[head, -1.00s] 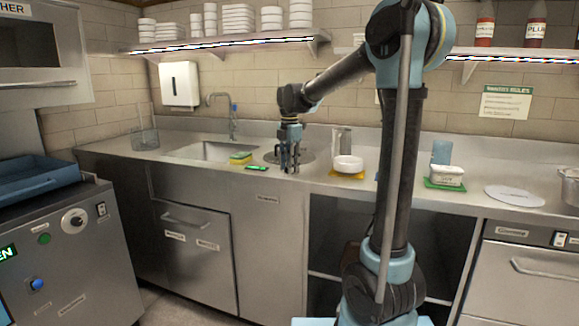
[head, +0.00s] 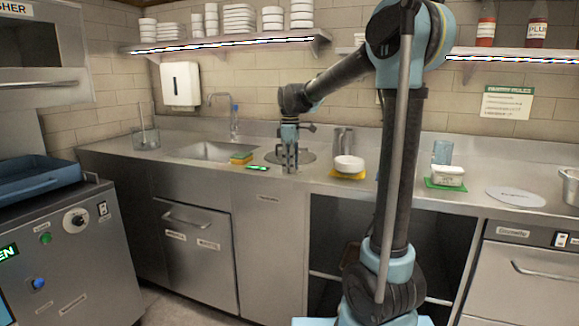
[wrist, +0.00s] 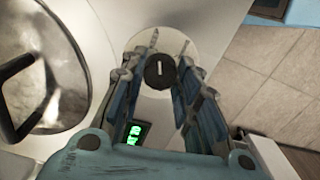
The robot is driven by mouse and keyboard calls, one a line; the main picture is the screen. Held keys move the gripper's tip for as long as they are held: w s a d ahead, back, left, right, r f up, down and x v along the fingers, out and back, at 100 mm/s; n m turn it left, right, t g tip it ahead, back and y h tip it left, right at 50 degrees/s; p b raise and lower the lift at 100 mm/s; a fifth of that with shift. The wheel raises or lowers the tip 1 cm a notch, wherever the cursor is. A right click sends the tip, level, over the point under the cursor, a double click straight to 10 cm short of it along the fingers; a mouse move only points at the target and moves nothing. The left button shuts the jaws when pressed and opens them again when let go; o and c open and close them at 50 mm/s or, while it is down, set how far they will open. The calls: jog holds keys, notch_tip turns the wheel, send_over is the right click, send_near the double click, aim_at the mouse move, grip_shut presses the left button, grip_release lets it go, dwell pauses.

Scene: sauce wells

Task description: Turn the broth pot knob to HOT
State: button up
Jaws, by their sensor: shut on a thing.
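The broth pot knob (wrist: 159,71) is a small black round knob with a white pointer line, on a pale round dial plate in the wrist view. The line points about straight up in that picture. My gripper (wrist: 173,78) has its two fingers on either side of the knob and is shut on it. In the head view my gripper (head: 290,167) reaches down to the counter's front, and the knob is hidden. A metal pot lid (wrist: 58,78) with a dark handle is left of the knob. A small green display (wrist: 136,132) is lit; its text is unclear.
A yellow-green sponge (head: 241,158) lies left of my gripper near the sink (head: 208,151). A white bowl (head: 348,164) on a yellow mat and a metal jug (head: 343,141) stand to the right. A white tub (head: 447,175) sits further right.

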jog(key=m, duration=0.5)
jog(key=shift+w+m, duration=0.25)
jog(key=shift+m, duration=0.15)
jog(key=m, duration=1.2)
jog(key=shift+m, duration=0.3)
jog(key=m, duration=0.5)
jog(key=shift+s, duration=0.1)
jog(key=shift+m, duration=0.3)
jog(key=o, duration=1.1)
jog(key=shift+a, duration=0.1)
